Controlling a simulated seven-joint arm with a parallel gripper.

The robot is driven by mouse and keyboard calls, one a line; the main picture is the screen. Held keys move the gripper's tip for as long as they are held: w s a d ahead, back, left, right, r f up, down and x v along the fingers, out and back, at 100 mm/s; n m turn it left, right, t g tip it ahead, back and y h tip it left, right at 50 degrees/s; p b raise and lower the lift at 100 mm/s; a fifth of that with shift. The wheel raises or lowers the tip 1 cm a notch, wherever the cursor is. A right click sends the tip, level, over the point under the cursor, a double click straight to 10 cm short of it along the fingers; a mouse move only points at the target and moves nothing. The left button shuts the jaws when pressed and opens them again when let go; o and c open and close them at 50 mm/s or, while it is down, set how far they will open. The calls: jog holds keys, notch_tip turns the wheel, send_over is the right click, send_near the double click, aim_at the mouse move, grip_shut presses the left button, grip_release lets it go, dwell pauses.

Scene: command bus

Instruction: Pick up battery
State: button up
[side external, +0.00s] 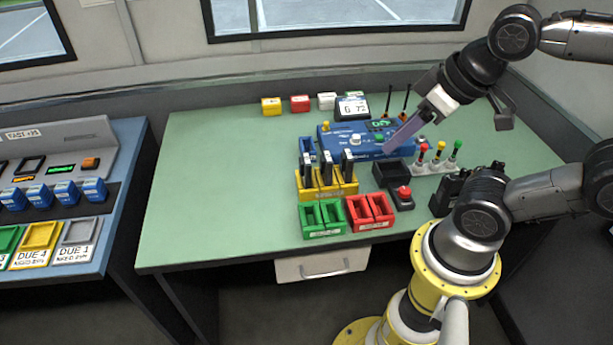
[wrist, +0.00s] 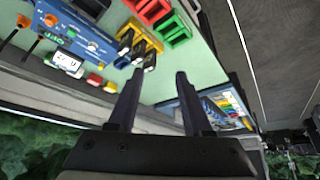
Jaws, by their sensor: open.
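No single thing is clearly marked as the battery. Several black upright packs (side external: 326,167) stand in a yellow rack (side external: 350,187) on the green table, and the packs (wrist: 138,50) show in the wrist view near the upper middle. Small blue labelled blocks (side external: 66,193) sit in a row on the console at the left. My gripper (side external: 388,150) is above the right part of the table, over the blue device. In the wrist view its two fingers (wrist: 160,75) are apart with nothing between them.
A blue device (side external: 345,143) stands behind the rack. Green bins (side external: 322,216) and red bins (side external: 370,211) are in front. A red-button box (side external: 403,195), a dark tray (side external: 392,173) and colored-tip tools (side external: 438,153) are at right. The left table area is clear.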

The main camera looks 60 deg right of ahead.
jog(key=o, duration=0.8)
